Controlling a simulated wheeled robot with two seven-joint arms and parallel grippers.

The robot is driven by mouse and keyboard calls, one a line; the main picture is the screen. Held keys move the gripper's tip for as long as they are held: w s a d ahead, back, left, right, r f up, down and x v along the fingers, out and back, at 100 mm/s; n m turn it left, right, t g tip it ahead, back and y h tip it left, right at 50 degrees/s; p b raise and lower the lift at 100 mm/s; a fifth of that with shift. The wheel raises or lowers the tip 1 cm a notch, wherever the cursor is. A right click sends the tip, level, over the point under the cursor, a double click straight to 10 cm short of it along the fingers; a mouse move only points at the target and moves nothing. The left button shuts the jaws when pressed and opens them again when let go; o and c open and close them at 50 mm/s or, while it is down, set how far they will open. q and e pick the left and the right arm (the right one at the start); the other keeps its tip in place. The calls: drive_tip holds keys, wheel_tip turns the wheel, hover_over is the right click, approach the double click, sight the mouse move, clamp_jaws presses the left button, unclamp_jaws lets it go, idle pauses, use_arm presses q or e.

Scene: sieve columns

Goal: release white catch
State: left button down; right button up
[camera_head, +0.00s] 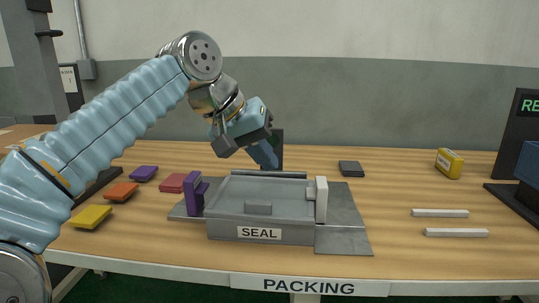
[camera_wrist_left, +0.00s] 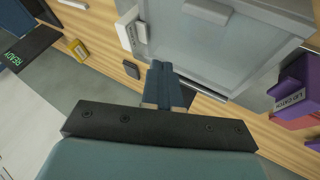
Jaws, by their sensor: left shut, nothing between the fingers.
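The white catch (camera_head: 321,199) stands upright at the right side of the grey box marked SEAL (camera_head: 225,229). It also shows in the left wrist view (camera_wrist_left: 131,35), near the box's pale lid (camera_wrist_left: 185,40). A purple catch (camera_head: 194,193) stands at the box's left side. My left gripper (camera_head: 264,155) is above and behind the box, with its fingers shut and empty. In the left wrist view its closed fingertips (camera_wrist_left: 162,77) are apart from the white catch. My right gripper is not in view.
Purple, orange, red and yellow blocks (camera_head: 93,217) lie left of the box. A dark block (camera_head: 351,169) and a yellow box (camera_head: 449,163) are behind right. Two white bars (camera_head: 456,233) lie on the right. A black display (camera_head: 519,150) stands at the right edge.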

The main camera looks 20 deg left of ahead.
sight(325, 184)
use_arm(q)
drive_tip(key=b+x, duration=0.1)
drive_tip(key=x, duration=0.5)
drive_tip(key=shift+f, duration=0.15)
drive_tip(key=d, duration=0.1)
drive_tip(key=w+d, duration=0.1)
drive_tip(key=d, duration=0.1)
drive_tip(key=shift+w+d+f, duration=0.1)
drive_tip(key=shift+w+d, duration=0.1)
drive_tip(key=shift+d, duration=0.3)
drive_tip(key=d+p, duration=0.1)
drive_tip(key=d, duration=0.1)
drive_tip(key=w+d+p, duration=0.1)
drive_tip(key=d, duration=0.1)
drive_tip(key=shift+p, duration=0.35)
